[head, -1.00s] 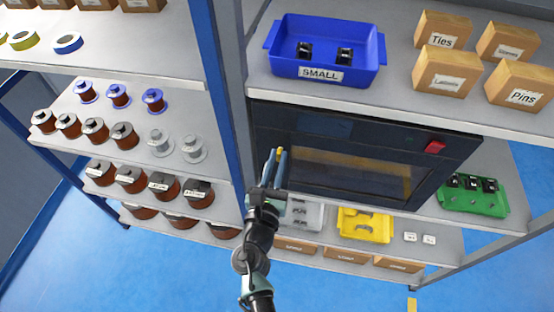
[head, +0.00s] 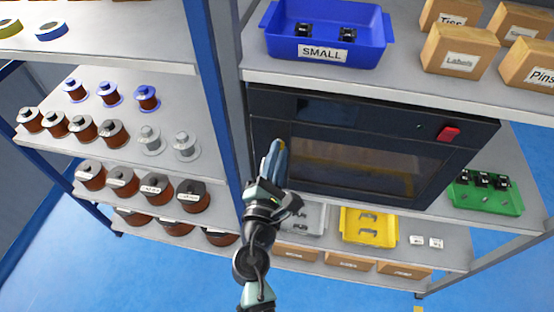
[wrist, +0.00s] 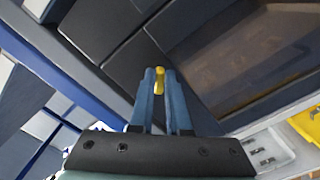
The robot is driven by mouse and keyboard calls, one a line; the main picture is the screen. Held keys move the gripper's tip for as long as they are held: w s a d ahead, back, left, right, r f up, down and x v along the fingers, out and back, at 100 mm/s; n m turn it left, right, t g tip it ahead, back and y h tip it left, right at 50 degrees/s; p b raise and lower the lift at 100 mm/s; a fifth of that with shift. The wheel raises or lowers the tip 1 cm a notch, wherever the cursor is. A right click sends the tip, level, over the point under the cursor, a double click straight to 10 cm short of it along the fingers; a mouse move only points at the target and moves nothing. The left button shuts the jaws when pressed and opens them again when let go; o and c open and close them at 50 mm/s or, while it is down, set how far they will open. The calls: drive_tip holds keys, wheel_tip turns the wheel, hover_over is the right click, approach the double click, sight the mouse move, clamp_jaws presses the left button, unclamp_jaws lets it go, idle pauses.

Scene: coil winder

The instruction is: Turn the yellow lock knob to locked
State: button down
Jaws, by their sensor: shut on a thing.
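The yellow lock knob (wrist: 160,76) shows in the wrist view between the tips of my gripper's blue fingers, on the dark front of the coil winder (wrist: 200,85). My gripper (wrist: 160,82) is shut on it. In the head view, my gripper (head: 276,150) reaches the left part of the black coil winder (head: 462,160), beside its brown window. Only a small yellow bit of the knob (head: 281,146) shows there at the fingertips. The fingers hide most of the knob, and I cannot read any lock marking.
A red switch (head: 448,133) sits at the machine's upper right. A blue post (head: 216,100) stands close left of my arm. A blue SMALL bin (head: 322,55) is on the shelf above. Grey and yellow (head: 368,226) trays lie below, and a green tray (head: 487,195) is at right.

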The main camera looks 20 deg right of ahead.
drive_tip(key=m+b, duration=0.2)
drive_tip(key=m, duration=0.1)
drive_tip(key=m+b, duration=0.2)
drive_tip(key=m, duration=0.1)
drive_tip(key=m+b, duration=0.2)
drive_tip(key=shift+s+d+f+m+b, duration=0.1)
drive_tip(key=shift+f+m+b, duration=0.25)
drive_tip(key=shift+m+b, duration=0.05)
drive_tip(key=shift+m, duration=0.3)
drive_tip(key=c, duration=0.9)
unclamp_jaws()
